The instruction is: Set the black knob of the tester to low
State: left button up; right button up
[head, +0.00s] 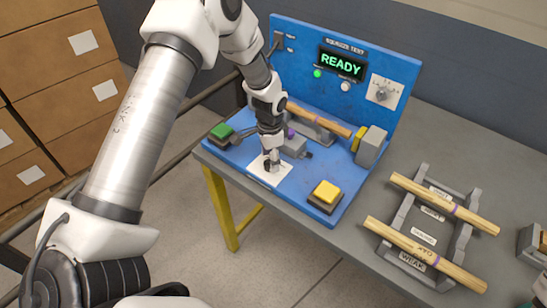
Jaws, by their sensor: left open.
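The blue tester (400,45) stands on the bench with its display (341,64) reading READY. My left gripper (270,162) is open and points down over a white plate (262,182) on the tester's base. Something small and dark, possibly the black knob, shows between and below its fingers; the gripper hides most of it, so its setting and any contact cannot be told. A grey dial (382,94) sits on a white plate high on the tester's back panel. My right gripper is not in view.
A green button (221,131) and a yellow button (326,193) flank the plate. A wooden rod (325,121) lies in the tester behind my gripper. A grey rack (455,245) at right bears two rods. Cardboard boxes (60,60) stand at left.

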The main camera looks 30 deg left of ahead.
pick_arm(q)
jog(key=shift+f, duration=0.7)
jog(key=shift+s, duration=0.15)
jog(key=c, duration=1.2)
jog(key=shift+o, duration=0.3)
jog(key=shift+n, duration=0.4)
jog(key=n+p, duration=0.1)
jog(key=n, duration=0.3)
jog(key=shift+r+p, duration=0.1)
jog(key=shift+p, duration=0.25)
jog(key=shift+n+p, duration=0.6)
jog(key=shift+n, duration=1.4)
